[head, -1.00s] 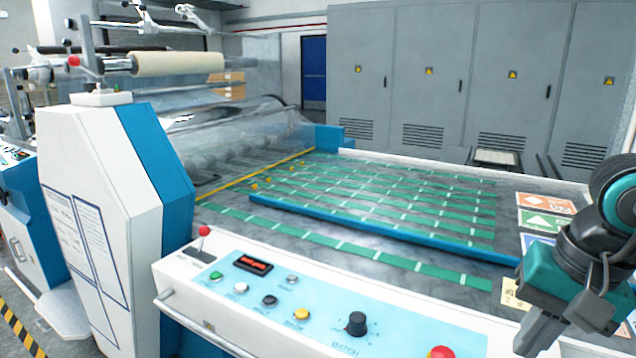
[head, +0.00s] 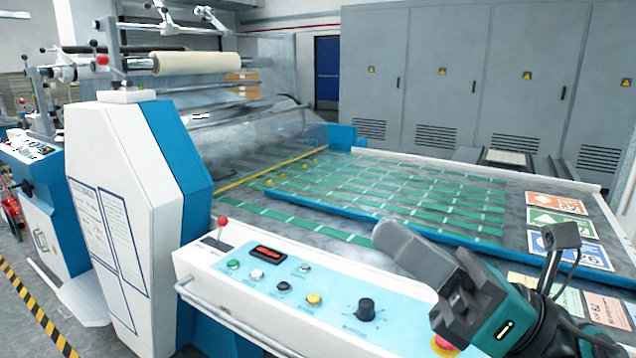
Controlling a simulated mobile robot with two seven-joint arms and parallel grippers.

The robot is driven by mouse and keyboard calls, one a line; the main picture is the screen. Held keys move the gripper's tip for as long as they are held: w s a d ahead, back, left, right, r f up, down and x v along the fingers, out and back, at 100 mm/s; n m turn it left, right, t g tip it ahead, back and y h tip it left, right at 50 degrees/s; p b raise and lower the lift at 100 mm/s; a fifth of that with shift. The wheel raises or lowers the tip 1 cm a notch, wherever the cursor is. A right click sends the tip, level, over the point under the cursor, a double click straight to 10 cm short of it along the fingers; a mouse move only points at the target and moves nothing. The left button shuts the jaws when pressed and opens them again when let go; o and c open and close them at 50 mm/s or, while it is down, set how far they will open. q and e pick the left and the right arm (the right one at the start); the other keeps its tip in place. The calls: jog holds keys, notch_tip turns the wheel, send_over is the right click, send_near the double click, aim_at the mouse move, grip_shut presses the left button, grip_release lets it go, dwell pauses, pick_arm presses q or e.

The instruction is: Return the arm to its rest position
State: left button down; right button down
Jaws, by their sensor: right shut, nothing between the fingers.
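My right gripper (head: 402,250) shows in the head view at the lower right. Its dark grey fingers are together and empty, pointing up and left. It is in the air in front of the laminating machine's control panel (head: 330,284), and it hides part of the panel's right end. My left gripper is not in the picture.
The machine's bed with green strips (head: 350,190) and a blue bar (head: 330,213) lies behind the panel. Coloured cards (head: 556,203) lie on its right side. A white and blue housing (head: 140,190) stands left. Grey cabinets (head: 440,90) line the back.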

jog(key=w+d+f+m+t+h, duration=0.3)
jog(key=d+f+m+t+h, duration=0.3)
jog(key=m+h, duration=0.7)
jog(key=w+d+f+m+t+h, duration=0.4)
jog(key=d+f+m+h, duration=0.25)
jog(key=m, duration=1.15)
jog(key=s+d+f+m+g+h, duration=0.1)
jog(key=s+f+m+g+h, duration=0.2)
jog(key=f, duration=0.4)
jog(key=s+d+f+m+g, duration=0.25)
jog(key=f+m+g, duration=0.2)
jog(key=f, duration=0.25)
jog(key=s+a+f+m+g, duration=0.25)
jog(key=s+f+g, duration=0.2)
jog(key=s, duration=0.35)
jog(key=s+a+f+m+g, duration=0.1)
jog(key=s+f+m+g, duration=0.25)
jog(key=s+f, duration=0.3)
jog(key=w+a+f+n+t+y, duration=0.1)
jog(key=w+a+f+t+y, duration=0.1)
jog(key=w+f+t, duration=0.5)
jog(key=shift+a+f+y+p, duration=0.25)
jog(key=shift+f+y+p, duration=0.1)
jog(key=shift+f, duration=0.05)
jog(key=shift+w, duration=0.1)
